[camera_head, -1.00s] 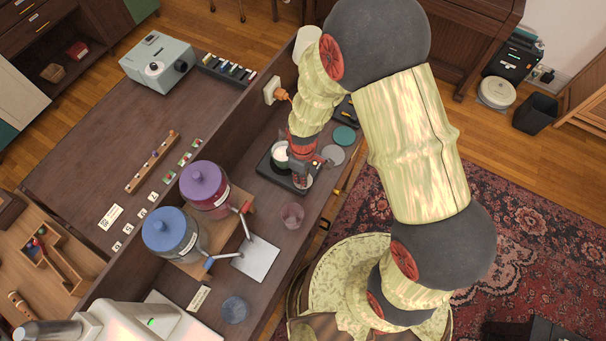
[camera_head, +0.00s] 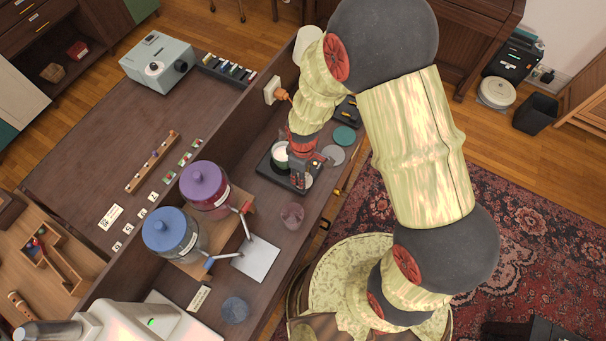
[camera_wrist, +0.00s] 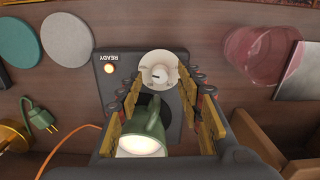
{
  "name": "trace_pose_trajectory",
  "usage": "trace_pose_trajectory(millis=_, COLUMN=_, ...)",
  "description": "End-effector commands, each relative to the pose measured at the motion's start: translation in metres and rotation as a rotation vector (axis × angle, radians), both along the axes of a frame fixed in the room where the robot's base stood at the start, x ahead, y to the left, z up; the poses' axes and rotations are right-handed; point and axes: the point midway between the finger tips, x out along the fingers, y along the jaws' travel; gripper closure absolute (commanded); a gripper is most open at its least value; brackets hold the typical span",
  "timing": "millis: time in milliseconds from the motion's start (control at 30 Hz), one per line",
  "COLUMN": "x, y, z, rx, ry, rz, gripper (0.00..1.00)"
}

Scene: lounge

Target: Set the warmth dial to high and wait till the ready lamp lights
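The warmer (camera_head: 265,170) is a dark box on the desk, with a green mug of white liquid (camera_wrist: 147,125) on it. The pale round dial (camera_wrist: 159,70) has a small dark pointer mark turned to the left in the wrist view; no scale is readable. The lamp (camera_wrist: 109,69) beside the upside-down READY label glows orange-white. My gripper (camera_wrist: 160,82) is at the dial end of the warmer, its fingers parted on either side of the dial with nothing visibly clamped. Contact with the dial cannot be told. In the head view, my gripper (camera_head: 308,177) partly hides the warmer.
A pink glass (camera_head: 292,215) stands near the warmer. A green disc (camera_head: 344,136) and a grey disc (camera_head: 333,155) lie on the other side. A cord and green plug (camera_wrist: 40,116) lie beside the warmer. Two lidded jars (camera_head: 204,185) stand on a wooden stand.

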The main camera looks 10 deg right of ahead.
Motion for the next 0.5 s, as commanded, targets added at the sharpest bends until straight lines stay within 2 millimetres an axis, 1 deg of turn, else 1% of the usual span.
trace_pose_trajectory(millis=33, x=0.002, y=0.001, z=0.009, rx=0.002, ry=-0.006, rz=0.0, gripper=0.63)
trace_pose_trajectory(millis=300, x=0.002, y=0.001, z=0.064, rx=0.002, ry=-0.006, rz=0.0, gripper=0.63)
trace_pose_trajectory(millis=400, x=0.002, y=0.001, z=0.082, rx=0.002, ry=-0.006, rz=0.0, gripper=0.63)
trace_pose_trajectory(millis=500, x=0.001, y=0.001, z=0.095, rx=0.001, ry=-0.003, rz=0.0, gripper=0.63)
